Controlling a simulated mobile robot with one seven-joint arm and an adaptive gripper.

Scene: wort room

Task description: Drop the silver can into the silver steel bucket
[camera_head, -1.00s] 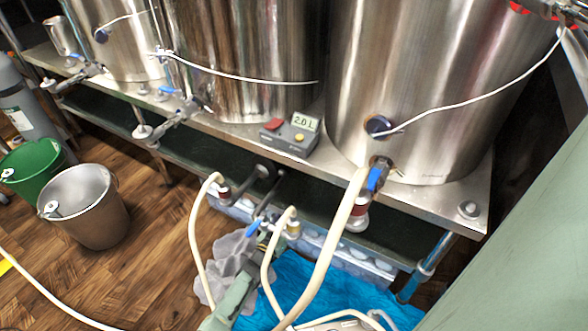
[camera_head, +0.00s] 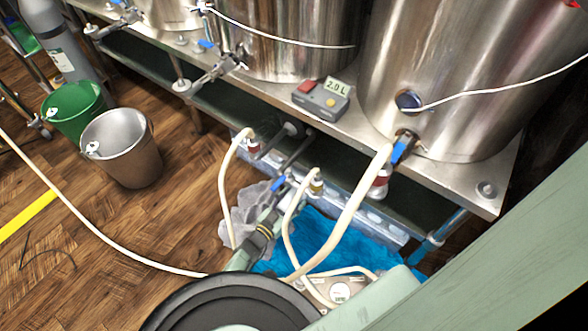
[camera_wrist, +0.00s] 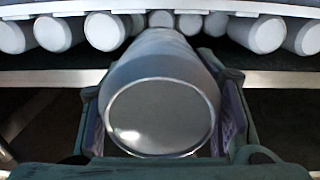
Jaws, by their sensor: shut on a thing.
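My gripper (camera_wrist: 160,88) is shut on a silver can (camera_wrist: 160,115) in the wrist view. The can lies lengthwise between the two fingers, its round flat end facing the camera. In the head view I cannot make out the can; parts of my arm cover the bottom middle. The silver steel bucket (camera_head: 137,163) stands upright on the wood floor at the left of the head view, well apart from my gripper. A small white tag or fitting shows at its left rim.
A green bucket (camera_head: 75,122) stands touching or close behind the steel bucket. Several cans (camera_wrist: 103,31) lie in a row on the low shelf. Pale hoses (camera_head: 340,225) hang from the steel tanks (camera_head: 450,70); one crosses the floor. A blue cloth (camera_head: 310,245) lies under the bench.

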